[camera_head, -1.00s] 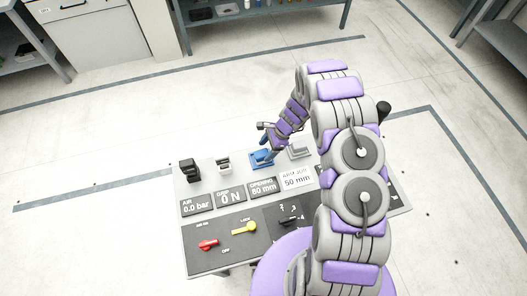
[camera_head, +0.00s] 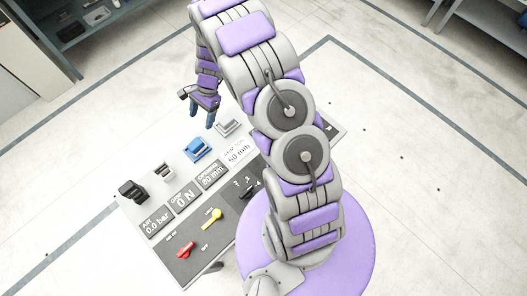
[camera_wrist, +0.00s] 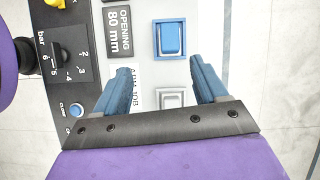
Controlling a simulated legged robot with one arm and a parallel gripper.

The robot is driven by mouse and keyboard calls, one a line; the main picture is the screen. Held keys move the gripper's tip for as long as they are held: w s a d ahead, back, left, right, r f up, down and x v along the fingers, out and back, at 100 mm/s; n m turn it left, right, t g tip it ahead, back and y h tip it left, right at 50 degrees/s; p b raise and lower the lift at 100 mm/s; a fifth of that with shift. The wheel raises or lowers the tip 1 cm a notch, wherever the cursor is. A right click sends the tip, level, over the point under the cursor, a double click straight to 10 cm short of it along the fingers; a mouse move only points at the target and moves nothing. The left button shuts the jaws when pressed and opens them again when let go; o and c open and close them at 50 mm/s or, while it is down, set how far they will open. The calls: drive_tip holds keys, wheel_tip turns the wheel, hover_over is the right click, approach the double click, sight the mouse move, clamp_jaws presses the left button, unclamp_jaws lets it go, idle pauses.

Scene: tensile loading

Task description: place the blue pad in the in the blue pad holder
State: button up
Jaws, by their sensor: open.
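The blue pad (camera_head: 199,145) is at the blue pad holder (camera_head: 190,156) on the sloped grey panel. In the wrist view the blue pad (camera_wrist: 171,38) lies inside the blue rim of the holder (camera_wrist: 156,42), looking straight and square to it. I cannot tell its exact seating depth. My gripper (camera_head: 210,117) is above and beyond the holder in the head view, apart from the pad. In the wrist view my gripper (camera_wrist: 160,66) has its two blue fingers spread wide with nothing between them.
A grey holder (camera_head: 228,127) sits right of the blue one; a white holder (camera_head: 163,172) and a black holder (camera_head: 131,190) sit left. A red lever (camera_head: 185,250), a yellow lever (camera_head: 212,217) and label plates are nearer on the panel. Open floor surrounds the panel.

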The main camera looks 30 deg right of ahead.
drive_tip(key=s+r+n+h, duration=0.1)
drive_tip(key=s+r+n, duration=0.3)
drive_tip(key=s+r, duration=0.45)
drive_tip(key=s+r+n+h, duration=0.1)
drive_tip(key=s+r+n, duration=0.35)
drive_tip(key=r, duration=0.75)
drive_tip(key=s+d+r+n+h, duration=0.1)
drive_tip(key=s+d+r+n, duration=0.1)
drive_tip(key=s, duration=0.9)
drive_tip(key=s+d+r+n+h, duration=0.1)
drive_tip(key=s+r, duration=0.4)
drive_tip(key=s, duration=0.7)
drive_tip(key=n+h, duration=0.1)
drive_tip(key=n, duration=0.1)
drive_tip(key=shift+d+n, duration=0.35)
